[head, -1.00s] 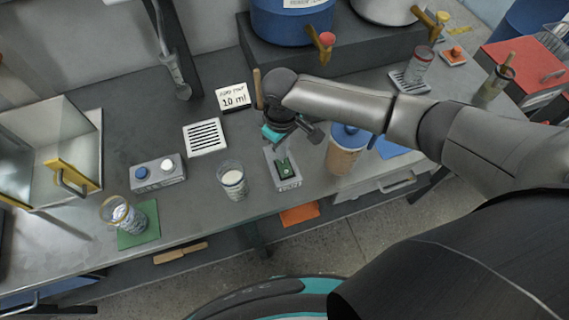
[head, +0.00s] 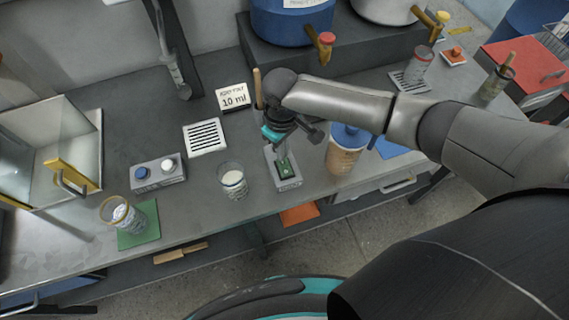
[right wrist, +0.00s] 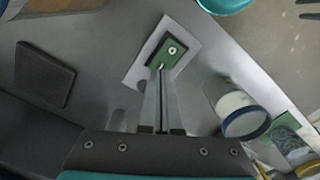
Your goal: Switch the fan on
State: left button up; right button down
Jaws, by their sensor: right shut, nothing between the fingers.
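A small grey switch box (head: 288,183) with a green switch plate (head: 284,171) stands near the front edge of the counter. In the right wrist view the green plate (right wrist: 172,50) shows a round light spot and sits on a pale housing. My right gripper (head: 282,154) is shut and empty, pointing down at the switch box. In the right wrist view its fingertips (right wrist: 160,70) overlap the near edge of the green plate; I cannot tell whether they touch it. I cannot make out a fan for certain. My left gripper is not in view.
A glass of white liquid (head: 233,182) stands left of the switch box, a brown jar (head: 343,158) with a blue lid right of it.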

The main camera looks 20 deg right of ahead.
jog(key=shift+f+b, duration=0.55)
jog(key=shift+f, duration=0.45)
dwell(0.4)
notch_tip(320, 180, up, 7)
jog(key=p, duration=0.8)
jog(key=shift+r, duration=0.1)
dwell(0.5)
